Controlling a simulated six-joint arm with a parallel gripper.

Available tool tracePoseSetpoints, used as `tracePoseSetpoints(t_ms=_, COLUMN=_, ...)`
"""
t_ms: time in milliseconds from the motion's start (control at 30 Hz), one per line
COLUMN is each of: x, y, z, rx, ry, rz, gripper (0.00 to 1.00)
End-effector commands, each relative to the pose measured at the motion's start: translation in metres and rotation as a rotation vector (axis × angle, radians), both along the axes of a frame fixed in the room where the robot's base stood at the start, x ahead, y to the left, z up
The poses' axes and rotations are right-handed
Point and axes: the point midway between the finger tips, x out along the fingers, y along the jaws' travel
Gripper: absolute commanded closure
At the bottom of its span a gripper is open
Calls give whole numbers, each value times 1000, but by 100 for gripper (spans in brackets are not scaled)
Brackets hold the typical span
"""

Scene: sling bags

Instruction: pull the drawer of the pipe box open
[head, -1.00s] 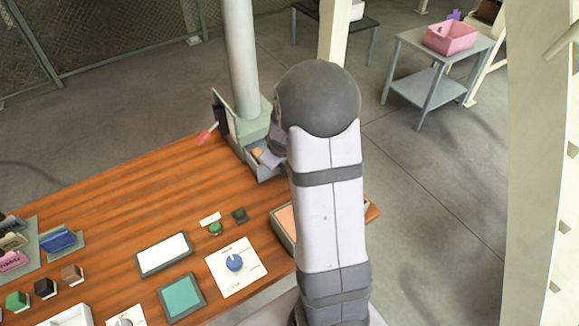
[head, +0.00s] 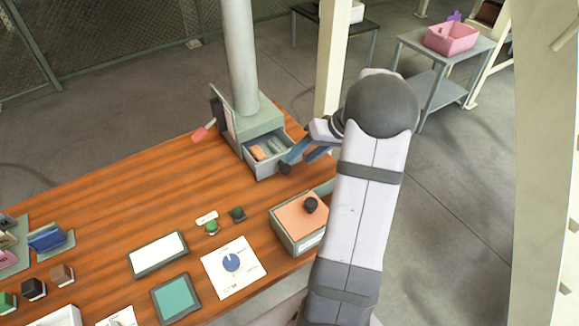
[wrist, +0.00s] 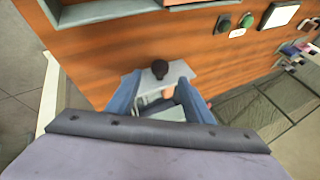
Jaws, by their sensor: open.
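The pipe box (head: 262,122) is a grey-green box at the table's back edge, with a thick pale pipe (head: 240,55) rising from it. Its drawer (head: 262,172) stands out from the box, open at the top, with an orange item (head: 258,153) and greyish items inside. A dark round knob (head: 285,168) is on the drawer front; it also shows in the wrist view (wrist: 160,70). My gripper (head: 299,158) has blue fingers, open, just at the right of the drawer front. In the wrist view the knob appears between the fingertips; contact cannot be told.
A peach-topped box (head: 290,221) with a black knob stands at the table's right edge, near my arm. A red-handled lever (head: 202,132) sits left of the pipe box. Buttons, a dial card (head: 232,285) and panels lie in front. The left-back tabletop is clear.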

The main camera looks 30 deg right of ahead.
Motion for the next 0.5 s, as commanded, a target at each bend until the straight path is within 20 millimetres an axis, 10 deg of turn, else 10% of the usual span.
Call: tracePoseSetpoints(t_ms=500, x=25, y=21, z=-46, rx=0, ry=3, rz=3, gripper=53)
